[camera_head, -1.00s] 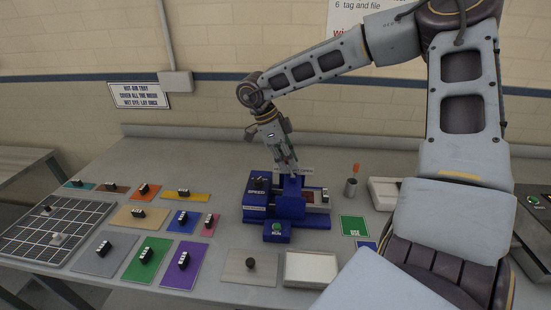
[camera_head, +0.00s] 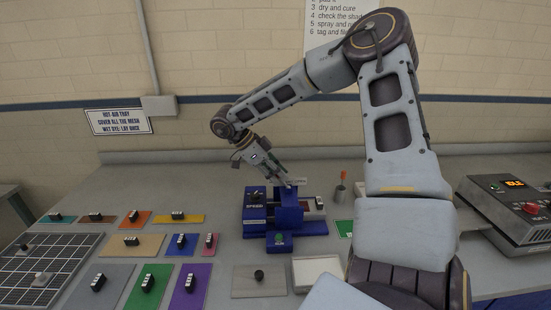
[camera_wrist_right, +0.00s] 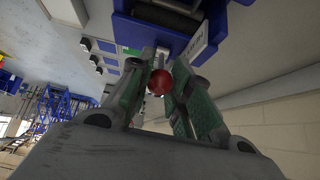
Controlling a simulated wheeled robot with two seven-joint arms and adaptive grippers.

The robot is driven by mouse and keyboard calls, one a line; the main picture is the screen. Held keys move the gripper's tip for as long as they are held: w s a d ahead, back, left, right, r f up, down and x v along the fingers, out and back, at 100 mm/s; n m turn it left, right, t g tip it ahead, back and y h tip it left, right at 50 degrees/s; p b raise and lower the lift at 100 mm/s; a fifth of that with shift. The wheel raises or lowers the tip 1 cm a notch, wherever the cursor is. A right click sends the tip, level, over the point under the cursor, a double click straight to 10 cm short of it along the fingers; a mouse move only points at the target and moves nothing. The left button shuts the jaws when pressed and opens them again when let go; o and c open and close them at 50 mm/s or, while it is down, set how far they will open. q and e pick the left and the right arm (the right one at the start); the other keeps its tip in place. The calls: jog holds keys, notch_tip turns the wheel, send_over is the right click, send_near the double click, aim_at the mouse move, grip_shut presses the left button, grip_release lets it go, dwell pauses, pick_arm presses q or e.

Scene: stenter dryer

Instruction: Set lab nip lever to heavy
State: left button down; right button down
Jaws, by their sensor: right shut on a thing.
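The blue lab nip unit (camera_head: 290,216) stands on the grey bench in the middle of the head view, with a SPEED box (camera_head: 255,203) on its left. My right gripper (camera_head: 285,181) reaches down to the top of the unit from behind and left. In the right wrist view, the fingers of my right gripper (camera_wrist_right: 165,85) are shut on the lever, whose red ball knob (camera_wrist_right: 159,82) shows between them. Part of the blue body (camera_wrist_right: 160,30) is just beyond the fingertips. The lever is too small to read in the head view. My left gripper is not in view.
Colored swatch cards with black stamps (camera_head: 148,283) lie left of the unit. A white tray (camera_head: 315,272) and a grey plate with a black knob (camera_head: 259,280) are in front. A cup (camera_head: 341,192) and a machine with a red button (camera_head: 525,208) stand right.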

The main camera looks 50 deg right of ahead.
jog(key=shift+a+f, duration=0.1)
jog(key=c, duration=1.6)
grip_release()
jog(key=o, duration=0.3)
jog(key=shift+w, duration=0.15)
jog(key=shift+o, duration=0.2)
jog(key=shift+r, duration=0.2)
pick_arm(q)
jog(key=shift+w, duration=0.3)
pick_arm(e)
jog(key=v, duration=1.1)
jog(key=shift+w+a+r, duration=0.15)
jog(key=shift+a+r, duration=0.05)
